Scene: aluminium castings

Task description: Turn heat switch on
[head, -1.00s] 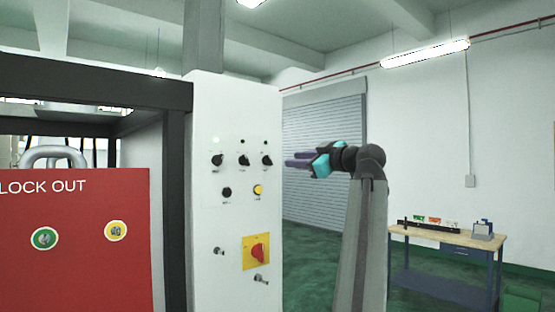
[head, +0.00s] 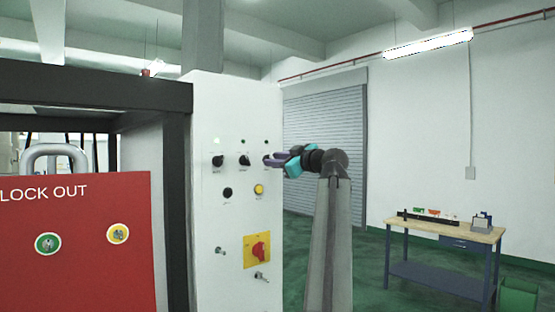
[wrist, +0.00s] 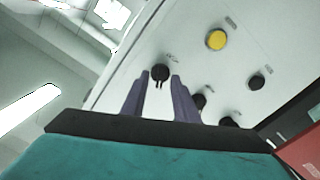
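The white control panel (head: 205,125) has a top row of three black rotary knobs. The left knob (head: 217,160) and middle knob (head: 244,160) are in plain view in the head view. My gripper (head: 271,160) is at the right knob and mostly covers it there. In the wrist view the right knob (wrist: 160,73) shows between and just beyond the tips of my two purple fingers. The fingers are apart, with a gap between them. I cannot tell whether they touch the knob. The knob labels are too small to read, so I cannot tell which is the heat switch.
Below the row are a black knob (head: 227,193), a yellow button (head: 258,190) and a red rotary switch (head: 260,250) on a yellow plate. A red lock-out board (head: 80,250) stands left. A workbench (head: 440,232) stands right, with open floor before it.

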